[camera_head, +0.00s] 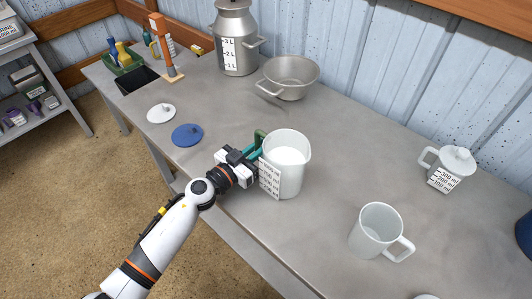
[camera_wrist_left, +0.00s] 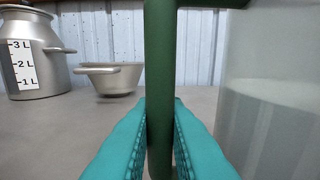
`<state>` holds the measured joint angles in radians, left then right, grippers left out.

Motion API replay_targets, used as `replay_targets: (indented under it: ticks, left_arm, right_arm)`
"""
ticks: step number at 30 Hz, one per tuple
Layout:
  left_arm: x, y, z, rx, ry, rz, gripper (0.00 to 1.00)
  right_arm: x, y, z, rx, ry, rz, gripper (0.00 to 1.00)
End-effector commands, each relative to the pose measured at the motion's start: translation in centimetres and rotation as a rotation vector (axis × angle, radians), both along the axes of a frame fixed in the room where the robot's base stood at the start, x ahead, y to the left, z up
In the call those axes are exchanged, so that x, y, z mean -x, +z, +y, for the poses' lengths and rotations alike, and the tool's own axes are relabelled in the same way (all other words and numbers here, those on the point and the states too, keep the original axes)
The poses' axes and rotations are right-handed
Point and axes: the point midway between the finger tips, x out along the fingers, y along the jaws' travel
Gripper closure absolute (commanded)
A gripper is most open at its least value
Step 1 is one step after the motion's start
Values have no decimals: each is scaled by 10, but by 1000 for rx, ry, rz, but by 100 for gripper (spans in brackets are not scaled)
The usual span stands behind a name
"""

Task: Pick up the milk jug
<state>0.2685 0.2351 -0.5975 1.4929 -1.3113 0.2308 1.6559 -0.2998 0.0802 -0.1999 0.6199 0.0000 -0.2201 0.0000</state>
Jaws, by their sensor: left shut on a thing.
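The milk jug (camera_head: 287,168) is a translucent white pitcher with a measuring scale on its side and milk inside. It stands upright on the grey table, and its body fills the right side of the left wrist view (camera_wrist_left: 275,110). Its dark green handle (camera_wrist_left: 160,80) runs vertically between the teal fingers of my left gripper (camera_wrist_left: 160,140). The left gripper is shut on this handle, on the left side of the jug in the head view. The jug's base looks to be at the table top; I cannot tell whether there is a gap. My right gripper is not in view.
A metal milk can (camera_head: 237,40) and a metal pot (camera_head: 291,78) stand behind. A white mug (camera_head: 377,230) and a lidded measuring cup (camera_head: 450,170) stand to the right. Blue (camera_head: 187,135) and white (camera_head: 161,113) lids lie to the left. The table between jug and mug is clear.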

Motion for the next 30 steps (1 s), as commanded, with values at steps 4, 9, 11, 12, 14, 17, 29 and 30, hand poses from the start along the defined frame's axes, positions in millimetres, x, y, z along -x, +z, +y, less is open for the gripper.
replay_targets:
  ticks: [4, 9, 11, 12, 14, 17, 29, 30]
  left_arm:
    - [-1, 9, 0, 4, 1, -3, 100]
    - [-1, 21, 0, 5, 0, -4, 100]
    - [-1, 26, 0, 5, 0, -4, 100]
    - [-1, 30, 0, 5, 0, -4, 100]
    - [-1, 36, 0, 4, 0, -4, 100]
    - [-1, 46, 0, 4, 0, -4, 100]
    - [-1, 82, 0, 4, -1, -4, 100]
    - [-1, 85, 0, 5, -1, -4, 100]
  right_arm:
    - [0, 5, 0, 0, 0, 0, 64]
    - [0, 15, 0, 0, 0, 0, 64]
    - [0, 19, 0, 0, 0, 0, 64]
    - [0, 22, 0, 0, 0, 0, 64]
    - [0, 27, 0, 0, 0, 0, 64]
    - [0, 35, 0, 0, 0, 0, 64]
    - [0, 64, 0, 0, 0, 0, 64]
    - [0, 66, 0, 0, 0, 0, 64]
